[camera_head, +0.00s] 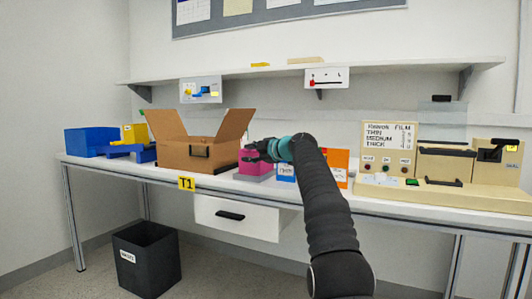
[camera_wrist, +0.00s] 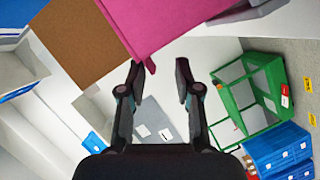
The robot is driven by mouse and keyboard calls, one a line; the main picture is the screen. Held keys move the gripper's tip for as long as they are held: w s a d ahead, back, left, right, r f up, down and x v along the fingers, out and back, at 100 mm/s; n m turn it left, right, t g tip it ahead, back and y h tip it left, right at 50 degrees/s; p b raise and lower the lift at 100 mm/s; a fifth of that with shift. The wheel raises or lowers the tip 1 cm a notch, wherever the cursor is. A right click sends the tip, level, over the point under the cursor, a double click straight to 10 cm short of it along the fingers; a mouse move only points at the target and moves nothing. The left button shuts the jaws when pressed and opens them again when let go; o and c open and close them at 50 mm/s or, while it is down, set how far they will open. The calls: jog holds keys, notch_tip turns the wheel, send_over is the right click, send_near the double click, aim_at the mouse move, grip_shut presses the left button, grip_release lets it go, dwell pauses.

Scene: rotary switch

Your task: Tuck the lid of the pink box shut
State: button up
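The pink box (camera_head: 254,168) sits on a grey base on the table, right of the cardboard box. My gripper (camera_head: 257,150) is at its upper right in the head view and covers part of it, so the lid's position there is unclear. In the wrist view a large pink panel (camera_wrist: 190,18) fills the top, with a small pink tab near the left fingertip. My gripper (camera_wrist: 159,68) has its two fingers apart with nothing clearly held between them. I cannot tell whether a finger touches the pink panel.
An open cardboard box (camera_head: 190,157) stands close on the left. Blue and orange packets (camera_head: 338,165) stand just right of my gripper. A beige film machine (camera_head: 390,150) is farther right. A shelf (camera_head: 230,74) runs above. A black bin (camera_head: 147,258) stands on the floor.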

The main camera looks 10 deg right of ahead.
jog(key=v, duration=1.1)
jog(key=s+a+f+m+g+h+p, duration=0.25)
jog(key=s+f+m, duration=0.2)
jog(key=s, duration=0.75)
jog(key=s+a+f+m+g+h+p, duration=0.15)
jog(key=s+a+f+m, duration=0.35)
jog(key=s, duration=0.7)
jog(key=s+d+f+m+g+h+p, duration=0.1)
jog(key=s+f+m, duration=0.4)
jog(key=s, duration=0.8)
jog(key=s+d+f+m+g+h+p, duration=0.1)
jog(key=s+d+f+m+g+h, duration=0.1)
jog(key=s+f, duration=0.8)
jog(key=s+d+m+h, duration=0.1)
jog(key=s+m+h, duration=0.1)
jog(key=s+m, duration=0.1)
jog(key=shift+s+d+p, duration=0.4)
